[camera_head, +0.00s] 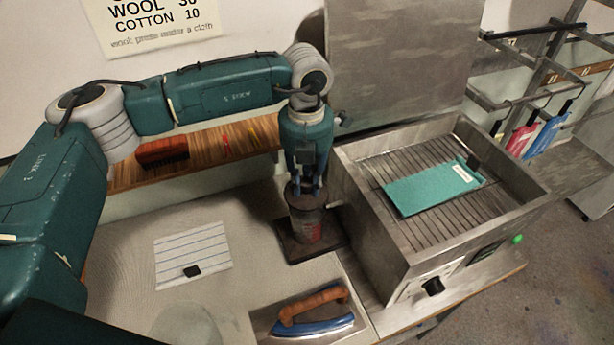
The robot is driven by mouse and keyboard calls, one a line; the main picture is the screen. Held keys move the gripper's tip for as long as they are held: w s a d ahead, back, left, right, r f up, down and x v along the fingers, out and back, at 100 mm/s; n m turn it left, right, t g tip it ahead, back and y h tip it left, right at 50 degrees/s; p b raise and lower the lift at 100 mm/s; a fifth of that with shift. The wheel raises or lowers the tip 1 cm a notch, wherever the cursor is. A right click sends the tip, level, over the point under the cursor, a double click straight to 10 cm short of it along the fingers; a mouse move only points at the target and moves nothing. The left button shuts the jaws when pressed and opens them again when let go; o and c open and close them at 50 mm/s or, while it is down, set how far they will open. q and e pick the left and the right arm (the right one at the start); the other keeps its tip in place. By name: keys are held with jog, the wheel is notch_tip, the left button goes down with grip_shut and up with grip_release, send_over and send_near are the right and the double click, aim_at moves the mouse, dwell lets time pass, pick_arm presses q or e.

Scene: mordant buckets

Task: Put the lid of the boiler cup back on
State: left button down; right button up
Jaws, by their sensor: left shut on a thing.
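The boiler cup (307,228) is a small see-through vessel with reddish marks on its side. It stands upright on a dark square base (328,240) at the middle of the table. My left gripper (306,190) points straight down over the cup, its blue fingertips shut on the dark lid (303,201). The lid is at the cup's mouth, about level and in line with it. I cannot tell whether it rests on the rim or hangs just above. The fingers hide the lid's grip. My right gripper is out of view.
A blue iron (315,322) with a wooden handle lies in front. A striped cloth (193,255) lies at left; a wooden shelf (200,150) runs behind.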

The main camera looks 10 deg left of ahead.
pick_arm(q)
jog(key=f, duration=0.1)
jog(key=w+f, duration=0.1)
jog(key=shift+w+f+b, duration=0.1)
jog(key=shift+f+b, duration=0.25)
jog(key=shift+f, duration=0.25)
jog(key=shift+s+f, duration=0.2)
notch_tip(320, 180, down, 2)
jog(key=shift+w+b, duration=0.1)
jog(key=shift+b, duration=1)
jog(key=shift+f, duration=0.1)
jog(key=c, duration=1.4)
grip_release()
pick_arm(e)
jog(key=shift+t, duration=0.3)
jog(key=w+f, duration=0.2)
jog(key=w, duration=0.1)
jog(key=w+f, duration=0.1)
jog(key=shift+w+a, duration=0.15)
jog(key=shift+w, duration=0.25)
